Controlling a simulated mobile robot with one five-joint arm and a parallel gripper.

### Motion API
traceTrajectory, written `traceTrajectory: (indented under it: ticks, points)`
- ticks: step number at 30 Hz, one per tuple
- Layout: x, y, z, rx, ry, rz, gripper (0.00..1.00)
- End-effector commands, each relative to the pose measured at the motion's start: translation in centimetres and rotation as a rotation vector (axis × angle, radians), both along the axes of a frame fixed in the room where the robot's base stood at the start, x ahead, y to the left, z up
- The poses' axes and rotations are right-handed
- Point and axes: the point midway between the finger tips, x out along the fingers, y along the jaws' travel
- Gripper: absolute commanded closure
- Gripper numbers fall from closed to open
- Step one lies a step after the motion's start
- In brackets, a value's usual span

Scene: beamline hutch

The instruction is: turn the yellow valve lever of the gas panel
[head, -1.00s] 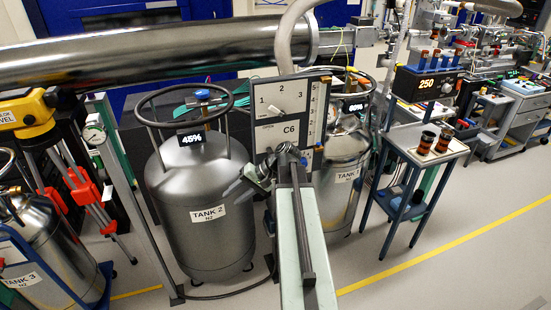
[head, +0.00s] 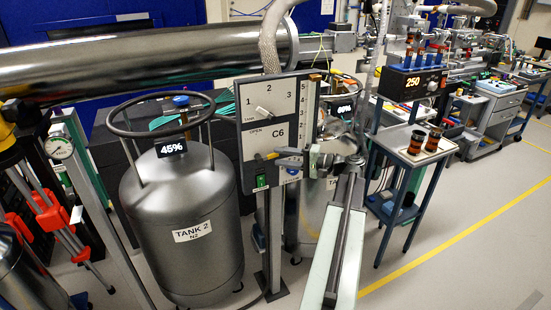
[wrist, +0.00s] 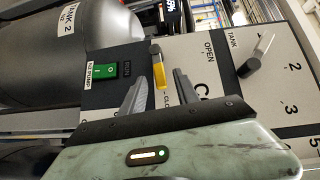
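The gas panel (head: 252,112) is a pale upright board marked C6, with a grey selector for tanks 1 to 3. Its yellow valve lever (wrist: 159,74) shows in the wrist view near the word OPEN, its yellow bar between my two fingertips. In the head view the lever (head: 270,156) is small, just left of my fingers. My gripper (wrist: 160,76) is open, with a finger on each side of the lever and a gap visible on both sides. It also shows in the head view (head: 284,157). I cannot tell how deep the lever sits between the fingers.
A green switch (wrist: 110,71) sits on the panel beside the lever. Tank 2 (head: 182,225) stands left of the panel, and another tank stands partly hidden behind my arm. A blue cart (head: 412,150) with dark jars is at right. The floor at right is clear.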

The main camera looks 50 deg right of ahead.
Motion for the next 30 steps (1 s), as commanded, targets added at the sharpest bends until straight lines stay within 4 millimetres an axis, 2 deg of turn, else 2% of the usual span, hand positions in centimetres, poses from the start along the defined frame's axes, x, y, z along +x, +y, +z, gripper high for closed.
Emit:
traceTrajectory:
  ticks: [5,13,17,30]
  points:
    - [1.8,0.8,-0.1,0.000,0.000,0.001,0.63]
    - [2.0,0.9,-0.1,0.000,0.001,0.002,0.63]
    - [2.0,0.9,-0.1,0.000,0.001,0.002,0.99]
    - [2.0,0.9,-0.2,0.000,0.001,0.003,1.00]
